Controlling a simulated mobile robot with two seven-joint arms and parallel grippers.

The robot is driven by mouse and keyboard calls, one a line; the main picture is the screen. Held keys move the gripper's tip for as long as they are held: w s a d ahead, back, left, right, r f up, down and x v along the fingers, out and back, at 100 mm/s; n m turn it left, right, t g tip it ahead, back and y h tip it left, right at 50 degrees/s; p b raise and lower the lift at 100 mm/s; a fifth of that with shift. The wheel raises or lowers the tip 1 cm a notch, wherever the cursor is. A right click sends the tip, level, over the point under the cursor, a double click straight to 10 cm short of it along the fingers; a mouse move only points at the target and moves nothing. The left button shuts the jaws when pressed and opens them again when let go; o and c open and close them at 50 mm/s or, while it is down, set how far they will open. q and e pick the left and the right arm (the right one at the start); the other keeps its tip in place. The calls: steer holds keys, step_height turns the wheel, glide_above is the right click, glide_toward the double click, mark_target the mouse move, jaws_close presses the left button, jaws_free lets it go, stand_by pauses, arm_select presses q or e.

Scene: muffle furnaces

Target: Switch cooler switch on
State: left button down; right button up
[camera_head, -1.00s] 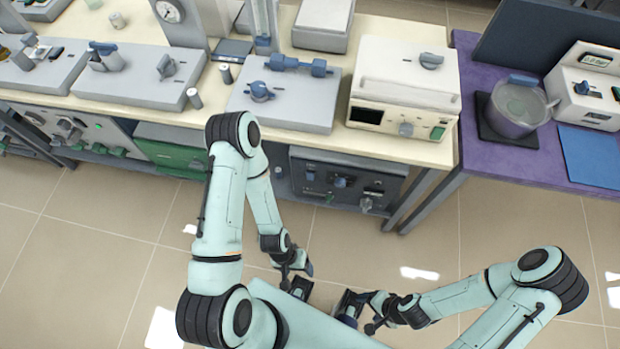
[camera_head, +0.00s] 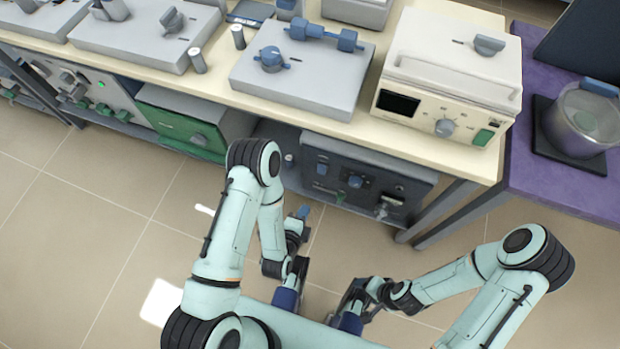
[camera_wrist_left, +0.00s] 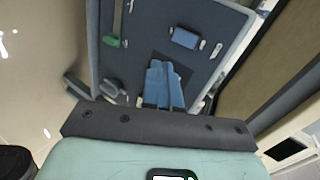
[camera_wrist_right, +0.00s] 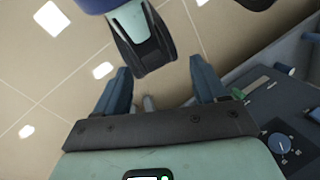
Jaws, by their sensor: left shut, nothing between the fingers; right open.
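A dark control unit (camera_head: 412,190) stands on the low shelf under the bench; I cannot tell if it is the cooler. Its front has a blue round knob (camera_head: 355,181) and smaller controls. In the left wrist view its panel (camera_wrist_left: 140,25) shows a green switch part (camera_wrist_left: 112,41) and a blue block-shaped control (camera_wrist_left: 185,38). My left gripper (camera_head: 303,212) is shut and empty, before the panel and apart from it as far as I can see; its blue fingers (camera_wrist_left: 161,64) hide part of the panel. My right gripper (camera_wrist_right: 160,66) is open and empty, low near my body.
A green unit (camera_head: 180,125) stands left of the dark unit. Above, the bench carries a cream furnace (camera_head: 450,65) and a grey furnace (camera_head: 300,75). A table leg (camera_head: 440,210) stands right of the dark unit. Tiled floor (camera_head: 90,220) is clear at left.

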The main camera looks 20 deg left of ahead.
arm_select(q)
steer(key=shift+w+a+r+m+t, duration=0.1)
steer(key=shift+w+r+m+t, duration=0.15)
steer(key=shift+m+t, duration=0.2)
arm_select(e)
steer(key=shift+w+f, duration=0.35)
arm_select(q)
steer(key=b, duration=0.3)
glide_toward(322, 169)
steer(key=w+f, duration=0.4)
steer(key=f, duration=0.2)
steer(key=shift+w+r, duration=0.15)
steer(key=shift+w, duration=0.65)
arm_select(e)
steer(key=w+d+f+t, duration=0.1)
steer(key=w+d+f, duration=0.1)
steer(key=w+f, duration=0.1)
steer(key=shift+w+f+t+h, duration=0.3)
steer(key=shift+w+h, duration=0.1)
steer(key=shift+w, duration=0.4)
